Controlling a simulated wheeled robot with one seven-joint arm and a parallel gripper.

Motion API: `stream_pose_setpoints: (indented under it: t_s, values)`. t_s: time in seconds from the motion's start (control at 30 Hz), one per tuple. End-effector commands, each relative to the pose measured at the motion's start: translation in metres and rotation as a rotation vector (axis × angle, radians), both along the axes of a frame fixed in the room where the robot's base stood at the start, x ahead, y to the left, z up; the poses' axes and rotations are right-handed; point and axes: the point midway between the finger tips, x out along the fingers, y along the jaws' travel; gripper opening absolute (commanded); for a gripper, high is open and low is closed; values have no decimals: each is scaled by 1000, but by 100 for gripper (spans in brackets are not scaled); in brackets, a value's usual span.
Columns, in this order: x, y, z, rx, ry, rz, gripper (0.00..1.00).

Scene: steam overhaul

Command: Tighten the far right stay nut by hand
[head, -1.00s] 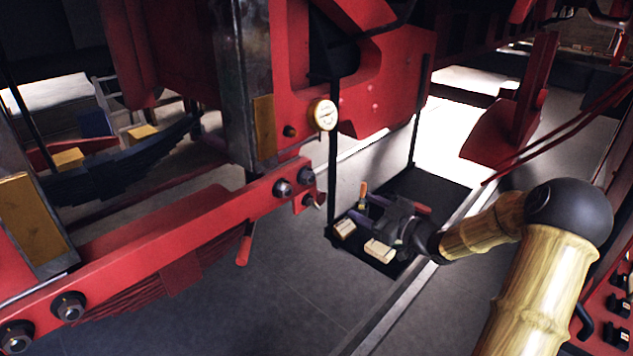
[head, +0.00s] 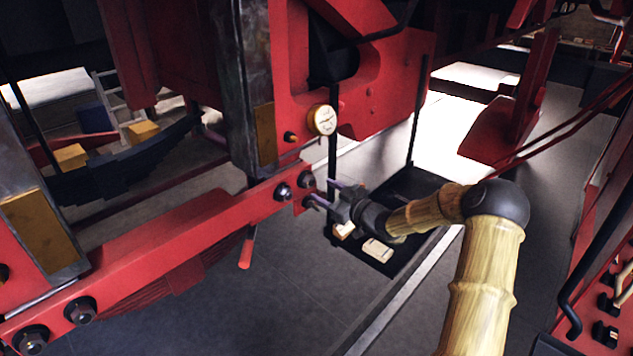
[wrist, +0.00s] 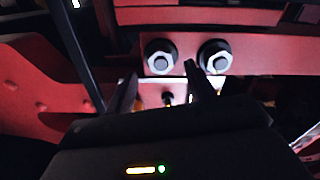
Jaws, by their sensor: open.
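A red stay bar (head: 170,237) crosses the left half of the head view. Two dark nuts sit at its right end, the far right one (head: 306,180) and its neighbour (head: 283,190). Both show as hex nuts on dark round collars in the wrist view, left (wrist: 161,59) and right (wrist: 215,58). My gripper (head: 323,192) is open, just right of and slightly below the far right nut, with no nut between its fingers. In the wrist view the fingers (wrist: 162,76) stand below the nuts; the right fingertip overlaps the gap between them.
A dial gauge (head: 323,120) hangs above the bar's right end. A black tray (head: 399,265) with light blocks lies below my gripper. Two more nuts (head: 81,310) are at the bar's left end. A red handle (head: 246,250) hangs beneath the bar.

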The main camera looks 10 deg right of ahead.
Motion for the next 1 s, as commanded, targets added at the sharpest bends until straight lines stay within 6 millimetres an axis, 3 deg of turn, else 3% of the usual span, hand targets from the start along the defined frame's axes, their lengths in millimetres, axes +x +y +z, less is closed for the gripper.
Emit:
stream_pose_setpoints:
  t_s: [0.23, 0.6, 0.83, 1.0]
  values:
    - [29, 21, 2, 1, 0, 1, 55]
    - [34, 25, 0, -1, 1, 0, 55]
    - [34, 25, 0, 0, 0, 0, 10]
    - [34, 24, 0, 2, 2, 0, 10]
